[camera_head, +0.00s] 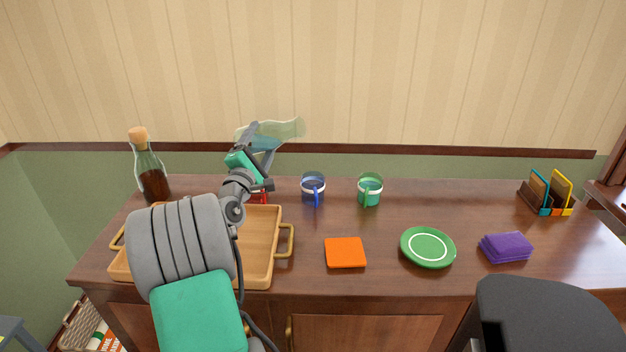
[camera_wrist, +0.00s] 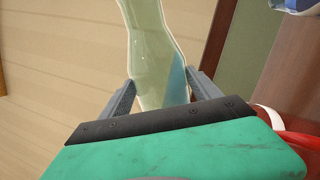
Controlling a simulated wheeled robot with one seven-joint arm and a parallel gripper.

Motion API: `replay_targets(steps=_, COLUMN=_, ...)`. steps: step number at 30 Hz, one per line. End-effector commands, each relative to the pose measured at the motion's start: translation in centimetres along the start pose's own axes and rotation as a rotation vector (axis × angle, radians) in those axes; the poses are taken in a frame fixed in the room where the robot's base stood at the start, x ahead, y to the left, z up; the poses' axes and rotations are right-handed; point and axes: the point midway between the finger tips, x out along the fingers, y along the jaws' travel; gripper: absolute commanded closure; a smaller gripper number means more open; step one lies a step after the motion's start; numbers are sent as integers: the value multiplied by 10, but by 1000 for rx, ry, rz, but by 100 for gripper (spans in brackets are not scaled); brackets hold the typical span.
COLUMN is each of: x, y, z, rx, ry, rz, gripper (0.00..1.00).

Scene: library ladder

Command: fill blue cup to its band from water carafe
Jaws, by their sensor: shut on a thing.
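My gripper (camera_head: 264,143) is shut on the clear water carafe (camera_head: 285,129) and holds it in the air above the back left of the desk. The carafe is tilted almost on its side, its mouth to the right, with bluish water low in its body. In the wrist view the carafe (camera_wrist: 150,45) lies between both fingers (camera_wrist: 160,92). The blue cup (camera_head: 313,190) stands upright on the desk, below and right of the carafe's mouth. It has a white band and a handle toward me. I see no stream between them, and the cup's water level cannot be made out.
A green cup (camera_head: 370,192) stands right of the blue one. A red thing (camera_head: 262,197) is partly hidden behind my arm. A wooden tray (camera_head: 262,275) and corked bottle (camera_head: 151,175) are at left. An orange cloth (camera_head: 345,253), green plate (camera_head: 428,248) and purple cloth (camera_head: 506,247) lie in front.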

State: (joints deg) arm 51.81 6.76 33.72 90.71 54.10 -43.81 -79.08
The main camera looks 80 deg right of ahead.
Motion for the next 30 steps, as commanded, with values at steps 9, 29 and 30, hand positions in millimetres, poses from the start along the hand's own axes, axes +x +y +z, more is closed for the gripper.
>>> replay_targets(steps=9, x=1, y=3, z=0, rx=36, ry=-12, rz=6, gripper=100)
replay_targets(steps=29, x=1, y=3, z=4, rx=106, ry=-32, rz=5, gripper=100)
replay_targets(steps=30, x=1, y=3, z=4, rx=110, ry=-33, rz=5, gripper=100)
